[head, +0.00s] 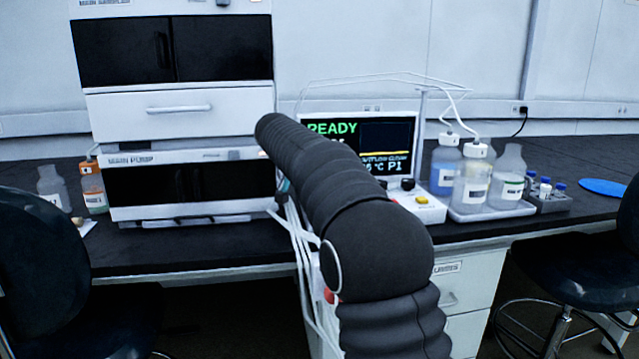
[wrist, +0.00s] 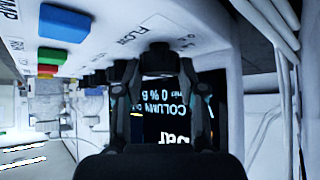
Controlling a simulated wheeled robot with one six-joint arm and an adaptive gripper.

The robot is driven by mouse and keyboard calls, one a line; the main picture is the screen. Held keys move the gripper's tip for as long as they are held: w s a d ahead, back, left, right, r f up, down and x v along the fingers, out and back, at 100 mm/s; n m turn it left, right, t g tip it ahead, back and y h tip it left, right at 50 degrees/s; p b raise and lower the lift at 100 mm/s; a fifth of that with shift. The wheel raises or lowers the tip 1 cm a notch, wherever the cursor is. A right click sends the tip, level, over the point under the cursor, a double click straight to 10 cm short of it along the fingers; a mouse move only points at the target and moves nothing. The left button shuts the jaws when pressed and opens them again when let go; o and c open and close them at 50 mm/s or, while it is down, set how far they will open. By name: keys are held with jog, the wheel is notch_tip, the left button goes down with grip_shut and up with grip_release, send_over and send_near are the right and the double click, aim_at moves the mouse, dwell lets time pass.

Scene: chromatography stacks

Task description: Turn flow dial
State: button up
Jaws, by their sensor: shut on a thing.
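The flow dial (wrist: 158,58) is a black knob on a white panel (wrist: 105,40), beside the printed word FLOW in the wrist view. My gripper (wrist: 161,78) has one dark finger on each side of this knob and is shut on it. Which way the knob points cannot be made out. In the head view my dark arm covers the gripper and the flow dial. Two black knobs (head: 407,184) and a yellow button show on the control box (head: 432,213) right of my arm.
A screen (head: 390,140) reading READY stands behind the arm. White instrument stacks (head: 180,115) stand to its left. A tray (head: 490,212) of bottles stands to the right. In the wrist view, blue (wrist: 65,22), green (wrist: 51,54) and red (wrist: 47,69) buttons and more knobs (wrist: 117,71) line the panel.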

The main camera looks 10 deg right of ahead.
dwell(0.4)
jog(key=o, duration=1.1)
jog(key=shift+o, duration=0.2)
jog(key=shift+a, duration=0.1)
jog(key=v, duration=1.2)
jog(key=shift+s+f, duration=0.1)
